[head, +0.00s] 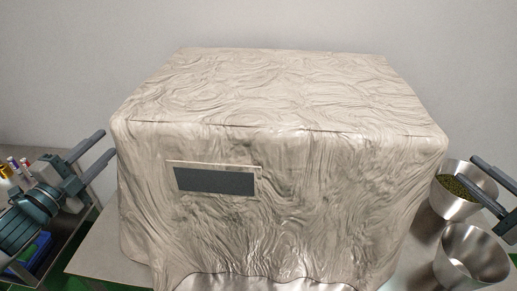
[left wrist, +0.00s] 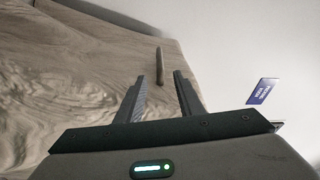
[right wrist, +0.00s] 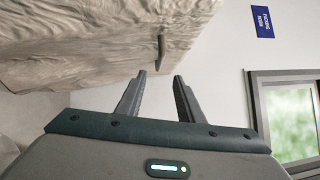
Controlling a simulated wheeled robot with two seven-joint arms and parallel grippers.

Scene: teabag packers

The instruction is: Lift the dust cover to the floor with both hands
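The dust cover (head: 290,90) is a large beige, wrinkled, box-shaped cover standing on a metal table (head: 105,252), with a dark framed panel (head: 215,180) on its front. My left gripper (head: 109,141) is open and empty beside the cover's left side. In the left wrist view a small upright grip (left wrist: 160,67) stands out from the cover (left wrist: 70,75), ahead of the two fingers. My right gripper (head: 473,171) is open and empty beside the cover's right side. In the right wrist view a similar grip (right wrist: 161,50) hangs at the cover's edge (right wrist: 85,50), just beyond the fingertips.
Two metal buckets stand right of the cover; the rear bucket (head: 456,206) holds greenish leaf bits, and the front bucket (head: 470,262) looks empty. A side rack with a blue bin (head: 38,250) and small coloured bottles (head: 14,166) is at the left. A plain wall is behind.

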